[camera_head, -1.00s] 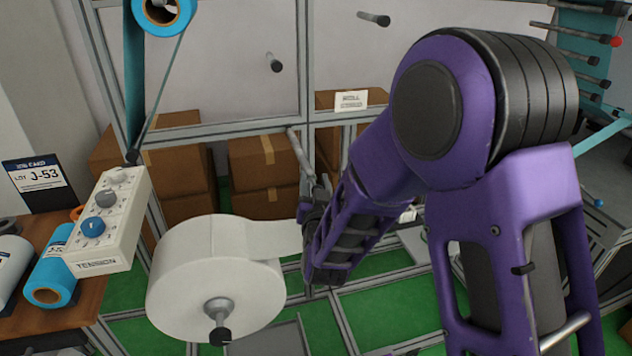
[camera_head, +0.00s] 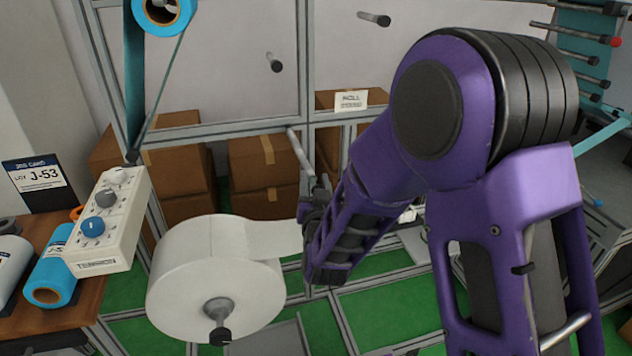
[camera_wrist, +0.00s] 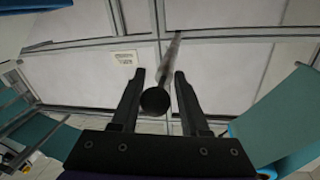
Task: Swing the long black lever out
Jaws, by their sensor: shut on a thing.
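A long bar with a round black end (camera_wrist: 156,101), which I take to be the lever, shows in the wrist view. Its shaft (camera_wrist: 172,58) looks grey and runs away from the camera toward the metal frame. My gripper (camera_wrist: 160,78) is shut on it, one dark finger on each side. In the head view a grey bar (camera_head: 299,152) reaches from the frame down toward my gripper (camera_head: 318,188). My purple arm and the small scale hide much of the grip there.
A large white roll (camera_head: 205,290) stands left of my gripper, its loose web reaching toward it. A tension box (camera_head: 107,220) is at the left. Cardboard boxes (camera_head: 262,165) sit behind the metal frame. A teal web (camera_wrist: 270,118) lies at the right in the wrist view.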

